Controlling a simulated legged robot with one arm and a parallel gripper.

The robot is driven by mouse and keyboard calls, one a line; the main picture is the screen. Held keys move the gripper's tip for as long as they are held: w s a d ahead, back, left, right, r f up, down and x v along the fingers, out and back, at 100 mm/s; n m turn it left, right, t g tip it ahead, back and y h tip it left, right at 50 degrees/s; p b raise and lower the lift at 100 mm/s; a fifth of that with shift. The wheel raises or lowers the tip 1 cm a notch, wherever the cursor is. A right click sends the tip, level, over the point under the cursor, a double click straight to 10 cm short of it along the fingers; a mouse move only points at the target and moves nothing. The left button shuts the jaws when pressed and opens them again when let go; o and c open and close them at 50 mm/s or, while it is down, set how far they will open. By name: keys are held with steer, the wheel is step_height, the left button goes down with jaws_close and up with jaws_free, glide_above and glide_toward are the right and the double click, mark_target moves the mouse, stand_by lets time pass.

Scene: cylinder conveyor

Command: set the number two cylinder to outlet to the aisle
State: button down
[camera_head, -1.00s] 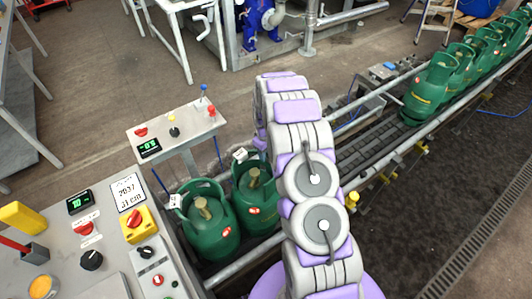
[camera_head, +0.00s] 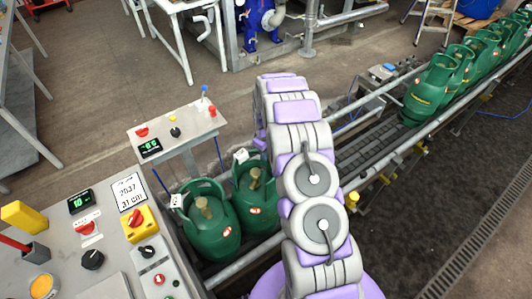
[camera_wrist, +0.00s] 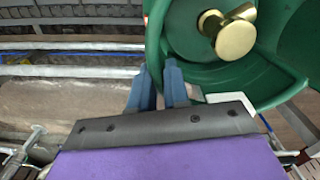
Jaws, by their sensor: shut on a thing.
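Two green gas cylinders stand side by side at the near end of the conveyor in the head view, the left one (camera_head: 213,236) and the right one (camera_head: 262,215). Each has a brass valve, a white tag and a small red label whose number I cannot read surely. In the wrist view a green cylinder (camera_wrist: 275,55) with a brass valve fills the upper right. My gripper (camera_wrist: 158,74) has its two blue fingers at the lower left edge of its collar and is shut on it. I cannot tell which cylinder it is. My arm hides the gripper in the head view.
A control desk (camera_head: 105,250) with knobs and displays stands at lower left. A smaller panel (camera_head: 178,133) with coloured knobs stands behind the cylinders. The conveyor (camera_head: 367,150) runs to upper right, bare in its middle, with several more green cylinders (camera_head: 428,90) farther along.

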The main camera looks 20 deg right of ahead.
steer(key=w+a+n, duration=0.1)
steer(key=n+p, duration=0.1)
steer(key=n, duration=0.1)
steer(key=shift+w+a+r, duration=0.15)
steer(key=shift+w+a, duration=0.2)
steer(key=shift+w, duration=0.05)
steer(key=shift+w+a+n+p, duration=0.45)
steer(key=shift+a+n, duration=0.3)
steer(key=shift+n, duration=0.45)
steer(key=c, duration=1.2)
jaws_free()
step_height(320, 180, up, 17)
steer(key=shift+r+p, duration=0.1)
steer(key=shift+p, duration=1)
